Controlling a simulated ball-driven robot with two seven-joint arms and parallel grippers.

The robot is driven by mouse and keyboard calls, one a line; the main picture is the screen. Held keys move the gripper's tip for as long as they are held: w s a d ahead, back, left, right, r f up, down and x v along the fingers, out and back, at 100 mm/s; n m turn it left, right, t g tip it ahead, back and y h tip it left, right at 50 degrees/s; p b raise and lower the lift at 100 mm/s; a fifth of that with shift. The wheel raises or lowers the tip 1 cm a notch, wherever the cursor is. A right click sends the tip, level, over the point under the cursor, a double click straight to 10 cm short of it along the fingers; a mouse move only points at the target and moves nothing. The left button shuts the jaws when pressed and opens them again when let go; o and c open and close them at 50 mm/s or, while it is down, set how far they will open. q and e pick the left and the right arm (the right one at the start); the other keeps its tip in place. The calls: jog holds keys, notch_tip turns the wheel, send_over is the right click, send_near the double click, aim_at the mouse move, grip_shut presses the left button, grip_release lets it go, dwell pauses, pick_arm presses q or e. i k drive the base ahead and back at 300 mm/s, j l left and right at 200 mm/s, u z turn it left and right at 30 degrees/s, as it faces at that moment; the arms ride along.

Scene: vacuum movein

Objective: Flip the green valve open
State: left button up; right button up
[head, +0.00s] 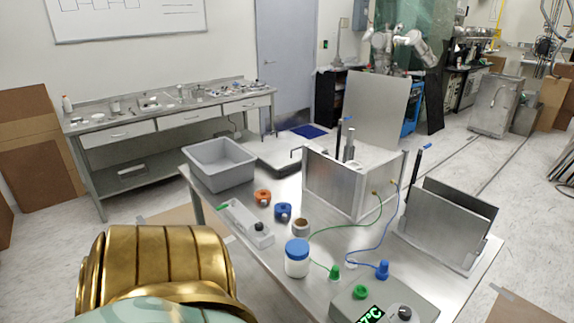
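A small green lever (222,206) sticks out at the left end of a long light-grey box (246,223) on the metal table. The box also has a black knob (259,227). A green cap-like fitting (334,272) stands beside a blue fitting (382,270), with thin green and blue hoses near them. A round green piece (361,292) sits on the grey unit with the green display. I cannot tell for sure which green part is the valve. Neither gripper is in view; a gold arm part of mine fills the lower left.
The metal table (315,212) holds a grey bin (219,164), orange ring (263,196), blue ring (283,211), blue-lidded jar (297,258), open metal chamber (340,183), metal rack (446,232) and display unit (383,306). A workbench (165,118) stands behind at left.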

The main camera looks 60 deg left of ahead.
aim_at(233, 203)
jog(key=u, duration=2.55)
jog(key=i+j+z, duration=0.65)
jog(key=i+j, duration=0.25)
jog(key=i+j+z, duration=0.35)
jog(key=j, duration=0.35)
